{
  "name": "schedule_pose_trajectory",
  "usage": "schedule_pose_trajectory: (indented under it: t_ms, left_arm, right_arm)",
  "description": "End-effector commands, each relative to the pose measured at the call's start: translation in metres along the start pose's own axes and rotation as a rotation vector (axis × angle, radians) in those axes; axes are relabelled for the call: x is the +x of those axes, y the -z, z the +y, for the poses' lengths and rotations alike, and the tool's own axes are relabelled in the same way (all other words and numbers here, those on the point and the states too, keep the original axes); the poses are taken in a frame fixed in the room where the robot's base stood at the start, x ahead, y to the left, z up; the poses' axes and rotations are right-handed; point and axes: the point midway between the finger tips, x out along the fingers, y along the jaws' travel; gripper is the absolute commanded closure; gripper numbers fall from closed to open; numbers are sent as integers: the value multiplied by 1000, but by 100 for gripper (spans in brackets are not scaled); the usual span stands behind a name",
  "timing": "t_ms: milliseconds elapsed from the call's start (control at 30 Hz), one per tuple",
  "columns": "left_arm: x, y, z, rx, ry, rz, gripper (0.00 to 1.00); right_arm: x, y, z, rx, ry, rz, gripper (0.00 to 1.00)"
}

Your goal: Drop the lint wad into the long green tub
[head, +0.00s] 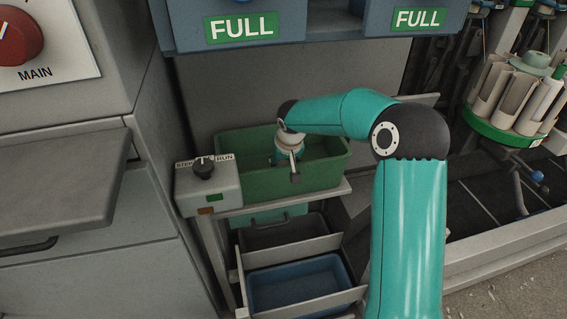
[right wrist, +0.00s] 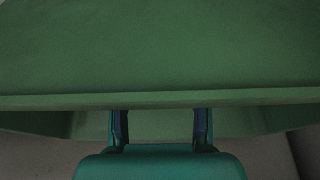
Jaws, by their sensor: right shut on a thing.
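The long green tub (head: 250,180) stands open on a ledge in the middle of the head view, behind a grey switch box. My right gripper (head: 295,176) comes in from the right and points down over the tub's inside. The lint wad cannot be made out in either view; whatever is between the fingers is hidden. My left gripper is out of view.
The switch box (head: 207,186), marked STEP and RUN, adjoins the tub's left end. Below are a grey bin (head: 285,235) and a blue bin (head: 300,285). Blue housings with green FULL signs (head: 240,27) hang above. A round carrier (head: 505,110) stands at right.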

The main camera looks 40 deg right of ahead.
Motion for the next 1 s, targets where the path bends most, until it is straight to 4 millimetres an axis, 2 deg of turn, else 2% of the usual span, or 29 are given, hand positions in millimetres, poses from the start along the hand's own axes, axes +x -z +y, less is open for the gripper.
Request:
schedule_pose_trajectory:
  t_ms: [400, 433, 567, 867, 1000]
  left_arm:
    - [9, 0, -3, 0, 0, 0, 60]
    - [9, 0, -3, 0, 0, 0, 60]
    - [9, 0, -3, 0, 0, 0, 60]
    - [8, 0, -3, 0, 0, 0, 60]
    - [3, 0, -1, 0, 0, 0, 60]
  right_arm:
    - [9, -4, 1, 1, 0, 0, 64]
    - [9, -4, 1, 1, 0, 0, 50]
    - [9, -4, 1, 1, 0, 0, 29]
    - [9, -4, 1, 1, 0, 0, 28]
    - [3, -1, 1, 1, 0, 0, 28]
